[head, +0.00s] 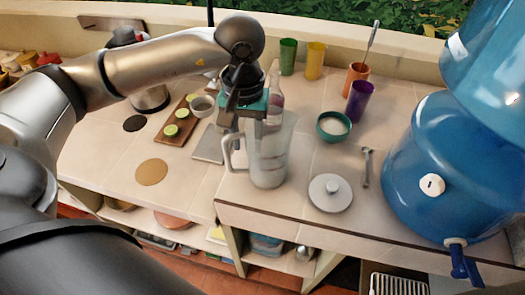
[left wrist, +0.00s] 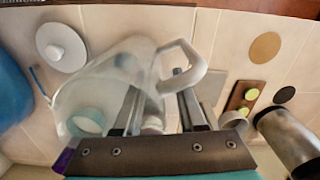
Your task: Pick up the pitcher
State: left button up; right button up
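The pitcher (head: 270,163) is clear with a pale handle on its left side, and stands upright on the tiled counter. My left gripper (head: 243,122) is above it, pointing down near its rim on the handle side, and covers part of the rim. In the left wrist view the pitcher (left wrist: 98,88) fills the left middle and its handle (left wrist: 190,68) reaches right. The two fingers of the left gripper (left wrist: 160,108) are apart there, one over the pitcher's body and one by the handle. Contact cannot be told. My right gripper is not in view.
A bottle (head: 276,98) stands close behind the pitcher. A round white lid (head: 331,193), a teal bowl (head: 333,126) and a big blue water dispenser (head: 440,165) are to the right. A cutting board (head: 180,124) and white cup (head: 202,106) are left. The counter's front edge is near.

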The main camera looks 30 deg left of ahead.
pick_arm(q)
grip_shut()
dwell(1.4)
